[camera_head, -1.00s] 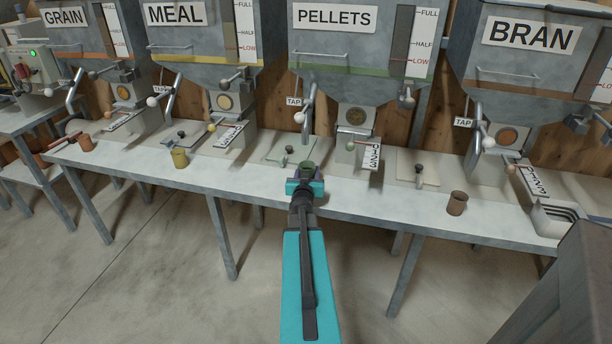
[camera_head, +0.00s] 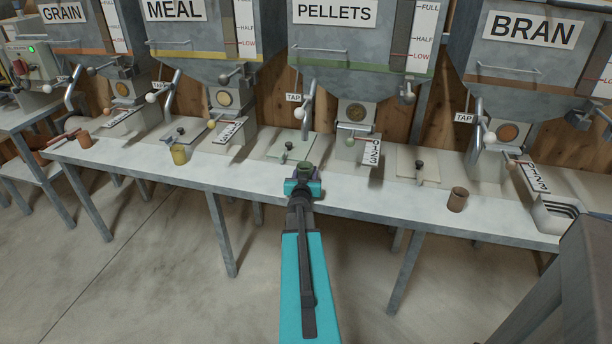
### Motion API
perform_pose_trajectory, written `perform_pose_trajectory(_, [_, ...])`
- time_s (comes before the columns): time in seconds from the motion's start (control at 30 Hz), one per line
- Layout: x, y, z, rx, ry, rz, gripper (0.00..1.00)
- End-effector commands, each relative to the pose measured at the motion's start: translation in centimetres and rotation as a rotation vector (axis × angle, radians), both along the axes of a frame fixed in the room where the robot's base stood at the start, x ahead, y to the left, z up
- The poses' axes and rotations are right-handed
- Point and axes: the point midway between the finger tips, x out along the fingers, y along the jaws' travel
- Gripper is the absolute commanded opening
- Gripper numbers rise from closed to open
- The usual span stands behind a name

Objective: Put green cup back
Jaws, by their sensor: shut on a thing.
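The green cup (camera_head: 305,167) is in my gripper (camera_head: 304,180), at the bench's front edge below the PELLETS hopper (camera_head: 362,50). My gripper is shut on the cup. The gripper hides the cup's lower part, so I cannot tell whether its base touches the bench. A pale green plate with a dark knob (camera_head: 289,146) lies on the bench just behind and left of the cup.
A yellow cup (camera_head: 179,154) stands on the bench (camera_head: 230,180) to the left, a brown cup (camera_head: 457,200) to the right, and an orange-brown cup (camera_head: 84,139) at the far left. Tap levers hang below the hoppers. The front strip of bench beside my gripper is mostly clear.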

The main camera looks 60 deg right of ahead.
Motion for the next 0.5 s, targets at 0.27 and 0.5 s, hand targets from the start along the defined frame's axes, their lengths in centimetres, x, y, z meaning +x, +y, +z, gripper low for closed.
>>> perform_pose_trajectory(0.27, [-0.01,0.02,-0.46,0.000,0.000,0.000,0.21])
perform_pose_trajectory(0.5, [0.01,0.02,-0.83,0.000,0.000,0.000,0.21])
